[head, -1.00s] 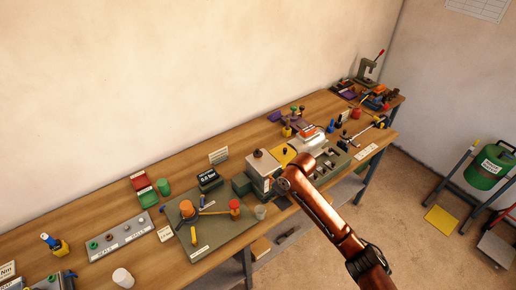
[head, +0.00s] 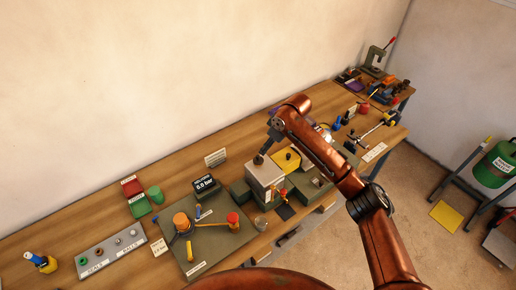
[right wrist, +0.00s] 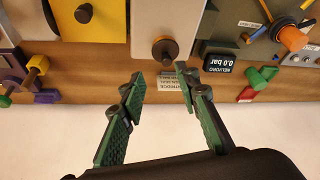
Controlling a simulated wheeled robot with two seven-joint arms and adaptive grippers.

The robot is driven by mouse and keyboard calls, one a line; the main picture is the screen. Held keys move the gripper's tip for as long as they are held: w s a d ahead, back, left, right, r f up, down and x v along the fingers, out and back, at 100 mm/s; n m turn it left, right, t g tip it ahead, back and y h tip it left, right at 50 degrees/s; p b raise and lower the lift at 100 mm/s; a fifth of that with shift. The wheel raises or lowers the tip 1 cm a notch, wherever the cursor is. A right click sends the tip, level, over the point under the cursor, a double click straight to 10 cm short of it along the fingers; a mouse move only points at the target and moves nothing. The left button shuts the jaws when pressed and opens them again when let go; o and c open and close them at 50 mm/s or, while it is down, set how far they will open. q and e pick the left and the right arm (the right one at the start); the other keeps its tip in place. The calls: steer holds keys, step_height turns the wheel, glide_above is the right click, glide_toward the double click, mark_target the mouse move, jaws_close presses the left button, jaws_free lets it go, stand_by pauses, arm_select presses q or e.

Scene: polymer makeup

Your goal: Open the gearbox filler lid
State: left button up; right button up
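The gearbox seems to be the pale grey box (head: 265,176) at the middle of the bench, with a dark round knob (head: 258,159) on its top, likely the filler lid. The knob (right wrist: 165,50) and box (right wrist: 165,18) also show in the right wrist view. My right gripper (head: 265,150) is above the knob, partly hidden by its own arm. In the right wrist view its green-padded fingers (right wrist: 160,75) are apart and empty, with the knob just beyond the gap between the tips. I cannot tell contact. My left gripper is not in view.
A yellow plate with a black knob (head: 287,160) is just right of the box. A 0.0 bar readout (head: 205,184) and a green board with orange and red knobs (head: 217,238) are to the left. A small sign (head: 215,158) stands behind.

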mark_target(258, 156)
steer(key=a+f, duration=0.2)
steer(key=f, duration=0.2)
steer(key=shift+w+a+f+p, duration=0.15)
steer(key=shift+a+f+p, duration=0.1)
steer(key=shift+a+p, duration=0.15)
steer(key=shift+x, duration=0.9)
steer(key=shift+d, duration=0.15)
steer(key=shift+w+f, duration=0.1)
jaws_close()
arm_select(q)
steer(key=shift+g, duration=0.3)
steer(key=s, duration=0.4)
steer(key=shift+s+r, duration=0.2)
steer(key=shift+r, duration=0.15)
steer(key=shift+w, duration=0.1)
